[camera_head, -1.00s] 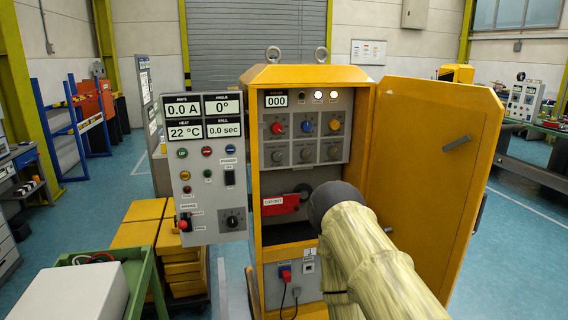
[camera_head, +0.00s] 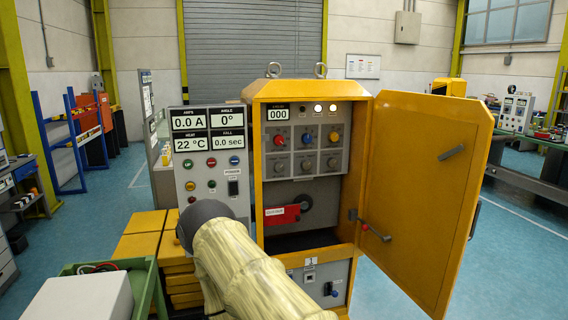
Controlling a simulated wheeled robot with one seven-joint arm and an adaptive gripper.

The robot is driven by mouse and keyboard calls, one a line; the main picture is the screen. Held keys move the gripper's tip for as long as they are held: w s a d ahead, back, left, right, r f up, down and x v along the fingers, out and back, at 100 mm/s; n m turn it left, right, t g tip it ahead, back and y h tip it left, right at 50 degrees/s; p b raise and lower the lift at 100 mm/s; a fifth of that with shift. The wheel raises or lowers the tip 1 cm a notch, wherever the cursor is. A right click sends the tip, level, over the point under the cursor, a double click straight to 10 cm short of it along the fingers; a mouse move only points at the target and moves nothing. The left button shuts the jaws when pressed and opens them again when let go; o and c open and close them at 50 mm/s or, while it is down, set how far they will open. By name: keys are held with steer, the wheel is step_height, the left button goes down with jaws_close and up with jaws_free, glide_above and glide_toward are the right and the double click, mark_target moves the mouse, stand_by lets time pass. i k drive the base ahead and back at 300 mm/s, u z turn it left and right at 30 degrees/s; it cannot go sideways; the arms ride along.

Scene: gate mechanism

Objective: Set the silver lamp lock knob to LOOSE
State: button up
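In the head view, an open yellow cabinet (camera_head: 258,190) holds a grey panel. Its upper row has a red, a blue and a yellow knob; its lower row has grey knobs, at left (camera_head: 279,168), middle (camera_head: 306,165) and right (camera_head: 332,163). Their labels are too small to read, so I cannot tell which is the lamp lock knob or its setting. My arm rises from the bottom, and its dark rounded end (camera_head: 205,222) is below and left of the knobs, in front of the left control panel (camera_head: 211,160). No fingers show on it.
The cabinet door (camera_head: 425,190) stands open to the right, with a red-tipped lever (camera_head: 375,232) near its hinge side. A red tag (camera_head: 283,215) is below the knobs. A green cart (camera_head: 145,285) with a white box is at lower left. Open floor lies behind.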

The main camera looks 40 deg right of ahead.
mark_target(331, 162)
steer(key=u, duration=0.25)
steer(key=i, duration=0.6)
steer(key=z, duration=0.5)
steer(key=i, duration=0.55)
steer(key=z, duration=0.7)
